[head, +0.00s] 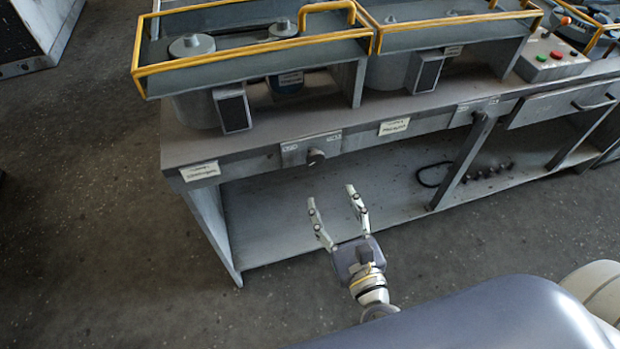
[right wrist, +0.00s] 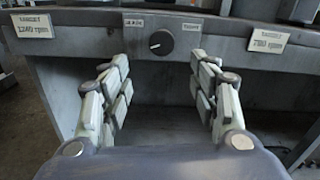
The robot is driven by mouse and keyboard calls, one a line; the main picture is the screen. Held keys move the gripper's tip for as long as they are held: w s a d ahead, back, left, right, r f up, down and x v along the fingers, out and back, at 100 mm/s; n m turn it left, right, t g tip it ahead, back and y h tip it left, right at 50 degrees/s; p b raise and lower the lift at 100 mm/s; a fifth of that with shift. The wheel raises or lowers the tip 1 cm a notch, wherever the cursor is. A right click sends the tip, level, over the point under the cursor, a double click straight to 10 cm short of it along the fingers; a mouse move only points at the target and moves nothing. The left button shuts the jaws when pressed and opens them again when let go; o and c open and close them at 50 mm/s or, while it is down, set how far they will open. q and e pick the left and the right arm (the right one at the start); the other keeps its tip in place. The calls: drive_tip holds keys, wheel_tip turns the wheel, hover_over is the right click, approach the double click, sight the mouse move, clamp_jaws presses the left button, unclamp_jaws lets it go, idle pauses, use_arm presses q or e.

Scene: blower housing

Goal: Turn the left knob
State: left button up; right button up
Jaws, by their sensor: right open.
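In the right wrist view the knob appears between and beyond the open fingertips (right wrist: 151,64). My left gripper is not in view.
Blower housings with yellow rails (head: 250,50) stand on the bench. White labels (head: 199,171) sit along its front edge. A slanted strut (head: 463,160), a drawer (head: 560,103) and a button box (head: 551,58) are to the right. The lower shelf (head: 270,215) is mostly bare.

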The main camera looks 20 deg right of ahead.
sight(317, 162)
drive_tip(key=w, duration=0.3)
drive_tip(key=w+p, duration=0.1)
drive_tip(key=w, duration=0.2)
drive_tip(key=w+p, duration=0.1)
drive_tip(key=w, duration=0.3)
drive_tip(key=shift+r, duration=0.25)
drive_tip(key=shift+w+p, duration=0.3)
drive_tip(key=shift+w, duration=0.2)
drive_tip(key=c, duration=1.1)
